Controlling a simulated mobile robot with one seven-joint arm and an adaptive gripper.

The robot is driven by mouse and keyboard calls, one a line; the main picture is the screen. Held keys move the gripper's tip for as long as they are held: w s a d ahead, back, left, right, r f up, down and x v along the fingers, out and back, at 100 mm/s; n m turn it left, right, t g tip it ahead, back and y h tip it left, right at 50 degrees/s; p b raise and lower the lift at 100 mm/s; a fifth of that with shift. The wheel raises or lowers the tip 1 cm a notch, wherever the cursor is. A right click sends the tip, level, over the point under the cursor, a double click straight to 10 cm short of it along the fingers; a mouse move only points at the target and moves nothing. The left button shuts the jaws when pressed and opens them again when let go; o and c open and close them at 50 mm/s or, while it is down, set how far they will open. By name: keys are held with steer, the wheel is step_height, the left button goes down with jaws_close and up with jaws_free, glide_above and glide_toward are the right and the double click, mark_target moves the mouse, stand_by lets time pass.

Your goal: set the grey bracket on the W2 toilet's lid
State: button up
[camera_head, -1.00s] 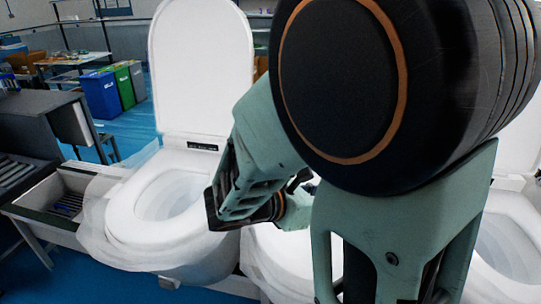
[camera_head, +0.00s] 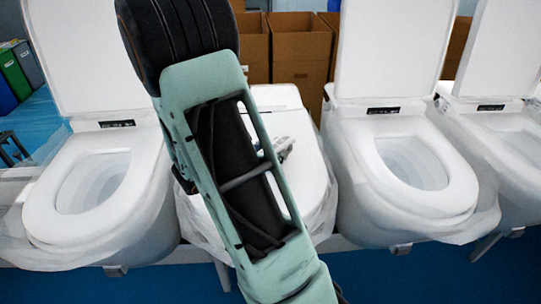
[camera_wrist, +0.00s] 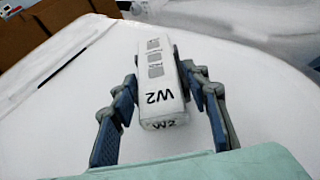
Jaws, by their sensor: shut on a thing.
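A pale grey block-shaped bracket (camera_wrist: 158,108), marked W2 on its top and near end, with small grey squares, is between the two dark fingers of my gripper (camera_wrist: 161,72) in the wrist view. The fingers are shut on its sides. Below it is the white closed lid (camera_wrist: 240,100) of a toilet. The same lid (camera_head: 307,185) shows in the head view, partly behind my arm. Small grey parts show over it beside my arm; I cannot tell bracket from fingers there. Whether the bracket touches the lid is unclear. No W2 mark is legible on the toilet itself.
Toilets with raised lids stand left (camera_head: 95,190) and right (camera_head: 405,165) of the closed one, another (camera_head: 510,135) at far right. Cardboard boxes (camera_head: 300,48) stand behind. Bare lid surface surrounds the bracket in the wrist view.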

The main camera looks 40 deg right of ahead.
steer(key=shift+f, duration=0.8)
steer(key=shift+f, duration=0.25)
steer(key=o, duration=1.1)
steer(key=shift+o, duration=0.2)
steer(key=shift+r, duration=0.15)
steer(key=shift+r, duration=0.2)
steer(key=v, duration=1.2)
steer(key=shift+f+b, duration=0.15)
steer(key=shift+b, duration=0.2)
